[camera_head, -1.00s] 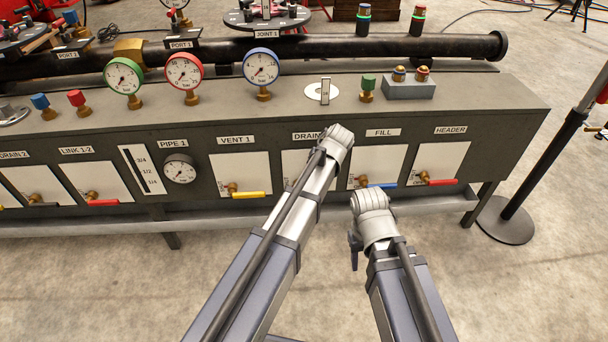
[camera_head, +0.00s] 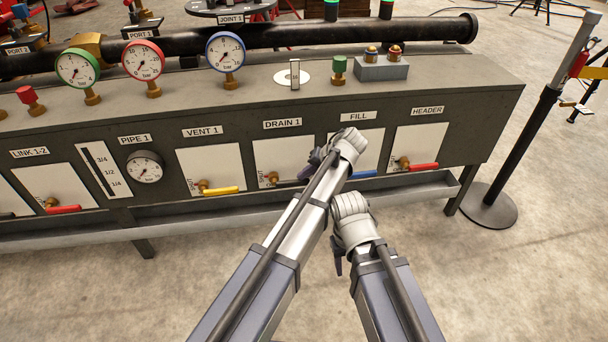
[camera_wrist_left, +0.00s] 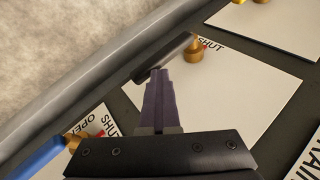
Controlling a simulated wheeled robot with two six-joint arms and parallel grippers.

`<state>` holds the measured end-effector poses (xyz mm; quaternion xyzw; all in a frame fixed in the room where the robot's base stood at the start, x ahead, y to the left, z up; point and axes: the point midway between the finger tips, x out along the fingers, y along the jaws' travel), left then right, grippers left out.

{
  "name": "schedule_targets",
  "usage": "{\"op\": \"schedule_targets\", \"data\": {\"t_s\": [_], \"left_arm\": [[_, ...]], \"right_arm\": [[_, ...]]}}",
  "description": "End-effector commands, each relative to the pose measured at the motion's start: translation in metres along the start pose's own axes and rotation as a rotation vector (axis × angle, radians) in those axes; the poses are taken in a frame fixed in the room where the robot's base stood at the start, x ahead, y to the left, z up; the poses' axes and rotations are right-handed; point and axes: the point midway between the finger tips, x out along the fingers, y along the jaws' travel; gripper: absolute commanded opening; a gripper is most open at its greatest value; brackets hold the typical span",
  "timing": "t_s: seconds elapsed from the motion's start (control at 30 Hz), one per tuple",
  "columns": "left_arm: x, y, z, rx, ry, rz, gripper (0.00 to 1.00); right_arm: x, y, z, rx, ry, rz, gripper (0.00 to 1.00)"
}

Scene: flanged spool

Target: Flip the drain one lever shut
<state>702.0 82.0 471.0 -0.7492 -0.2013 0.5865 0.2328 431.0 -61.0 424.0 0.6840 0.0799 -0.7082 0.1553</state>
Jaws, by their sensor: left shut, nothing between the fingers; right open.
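The drain one lever (camera_head: 288,184) is a dark handle on a brass valve (camera_head: 270,178), on the white panel (camera_head: 300,152) under the DRAIN 1 label. It points right in the head view, lying along the panel's lower edge. In the left wrist view the dark lever (camera_wrist_left: 165,58) crosses just past my left fingertips, with a SHUT mark beside its brass fitting (camera_wrist_left: 195,50). My left gripper (camera_head: 308,172) is shut and empty, its tips at or very near the lever; contact is unclear. My right gripper (camera_head: 338,262) hangs open below, away from the bench, mostly hidden by its wrist.
The blue FILL lever (camera_wrist_left: 35,160) sits close to my left gripper. The yellow VENT 1 lever (camera_head: 221,190) and red HEADER lever (camera_head: 423,167) flank these panels. A grey trough rail (camera_head: 190,225) runs below. A black post (camera_head: 515,150) stands at right.

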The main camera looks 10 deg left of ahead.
Motion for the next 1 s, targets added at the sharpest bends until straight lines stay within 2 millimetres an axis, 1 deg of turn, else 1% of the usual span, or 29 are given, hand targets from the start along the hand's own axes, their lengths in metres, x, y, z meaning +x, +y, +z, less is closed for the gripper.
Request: {"op": "schedule_targets", "data": {"t_s": [0.03, 0.17, 0.73, 0.87, 1.0], "left_arm": [[0.0028, 0.0047, 0.0008, -0.001, -0.002, 0.010, 0.00], [0.0044, 0.0073, 0.0013, -0.001, -0.003, 0.014, 0.00], [0.0061, 0.0091, 0.0012, -0.001, -0.002, 0.014, 0.00], [0.0052, 0.0079, 0.0007, -0.002, -0.002, 0.014, 0.00], [0.0010, 0.0025, -0.0009, -0.002, -0.001, 0.012, 0.00]], "right_arm": [[0.0037, -0.0004, -0.0002, 0.001, 0.000, 0.000, 0.50], [0.0060, -0.0006, -0.0003, 0.001, 0.000, 0.000, 0.50], [0.0085, -0.0008, -0.0004, 0.001, 0.000, 0.000, 0.50], [0.0069, -0.0007, -0.0004, 0.001, 0.000, 0.000, 0.50], [0.0006, -0.0001, 0.0000, 0.000, 0.000, 0.000, 0.50]]}}
